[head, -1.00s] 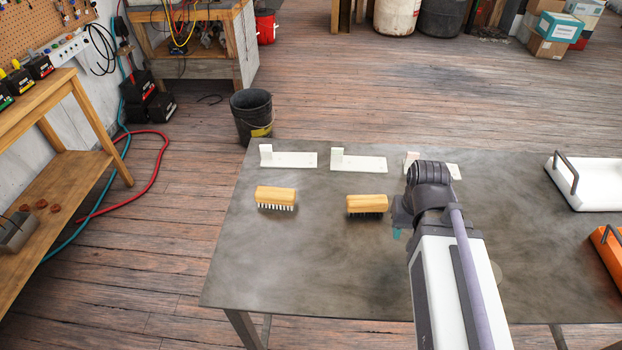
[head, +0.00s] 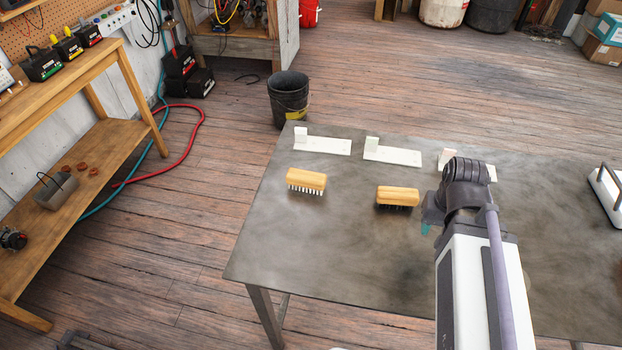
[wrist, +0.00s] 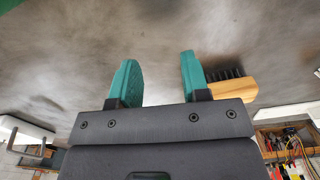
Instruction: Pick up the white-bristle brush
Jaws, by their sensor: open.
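The white-bristle brush (head: 306,181) has a wooden block and lies bristles down on the left part of the metal table (head: 330,235). A second wooden brush (head: 398,196) with dark bristles is to its right. My gripper (wrist: 158,65) is open and empty, with two teal fingers. In the head view the arm hides most of it; only a bit of teal (head: 426,229) shows, just right of the dark-bristle brush. In the wrist view the dark-bristle brush (wrist: 231,88) is beside the right finger. The white-bristle brush is not seen there.
Three white brackets stand along the table's back edge, including a left one (head: 322,145) and a middle one (head: 393,155); my arm partly covers the right one (head: 449,158). A white tray (head: 607,192) is at the far right. A black bucket (head: 289,100) stands behind the table.

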